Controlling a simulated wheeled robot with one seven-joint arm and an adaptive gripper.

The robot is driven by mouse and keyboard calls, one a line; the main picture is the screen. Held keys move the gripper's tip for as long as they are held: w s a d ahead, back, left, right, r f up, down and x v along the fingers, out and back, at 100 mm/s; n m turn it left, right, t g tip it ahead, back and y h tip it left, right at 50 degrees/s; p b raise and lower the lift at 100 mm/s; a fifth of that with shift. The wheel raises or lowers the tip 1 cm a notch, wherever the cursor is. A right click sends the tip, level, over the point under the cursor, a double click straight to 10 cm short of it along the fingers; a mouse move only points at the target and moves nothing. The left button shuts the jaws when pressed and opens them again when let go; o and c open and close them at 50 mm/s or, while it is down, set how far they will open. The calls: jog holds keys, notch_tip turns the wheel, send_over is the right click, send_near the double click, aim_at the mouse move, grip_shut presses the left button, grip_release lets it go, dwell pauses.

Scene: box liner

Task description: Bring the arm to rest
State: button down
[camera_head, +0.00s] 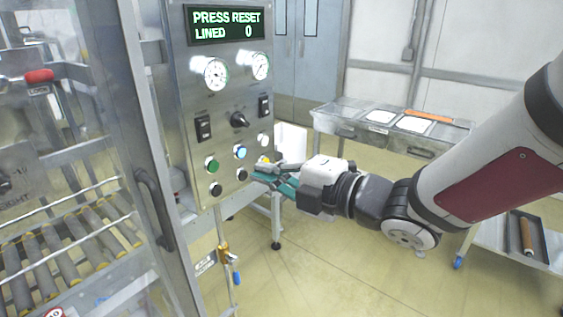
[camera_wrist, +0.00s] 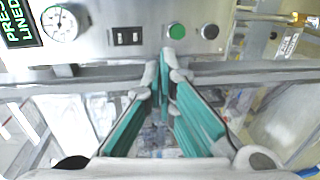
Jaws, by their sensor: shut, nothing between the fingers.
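My gripper (camera_head: 262,171) is in the middle of the head view, at the end of my arm, which reaches in from the right. Its teal-padded fingers point left toward the control panel (camera_head: 224,110), by the lower buttons. In the wrist view the fingertips (camera_wrist: 165,72) are together with nothing between them, below the green button (camera_wrist: 177,31) and black button (camera_wrist: 210,31). I cannot tell whether the tips touch the panel.
The panel's display (camera_head: 226,23) reads "PRESS RESET, LINED 0". A glass-doored machine with a roller conveyor (camera_head: 60,240) stands at left. A grey table (camera_head: 345,116) with white sheets stands behind my arm. A trolley (camera_head: 500,245) stands at lower right. Floor at centre is clear.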

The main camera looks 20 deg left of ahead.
jog(key=w+d+m+t+h, duration=0.3)
jog(key=d+m+h, duration=0.15)
jog(key=d, duration=0.25)
jog(key=w+d+m+t+h, duration=0.25)
jog(key=d+m+h, duration=0.2)
jog(key=d, duration=0.25)
jog(key=s+d+m+h, duration=0.3)
jog(key=d+m+h, duration=0.2)
jog(key=d+m, duration=0.65)
jog(key=s+d+f+m+g, duration=0.1)
jog(key=s+d+m+g, duration=0.1)
jog(key=s, duration=0.5)
jog(key=s+d+f+m+g+h, duration=0.1)
jog(key=s+d+m+g, duration=0.2)
jog(key=s+d+m, duration=0.1)
jog(key=s+d+f+m+g, duration=0.1)
jog(key=s+d+m+g, duration=0.1)
jog(key=s+m, duration=0.3)
jog(key=s, duration=0.4)
jog(key=shift+s+d, duration=0.35)
jog(key=shift+d, duration=0.05)
jog(key=shift+f+g, duration=0.1)
jog(key=shift+g, duration=0.15)
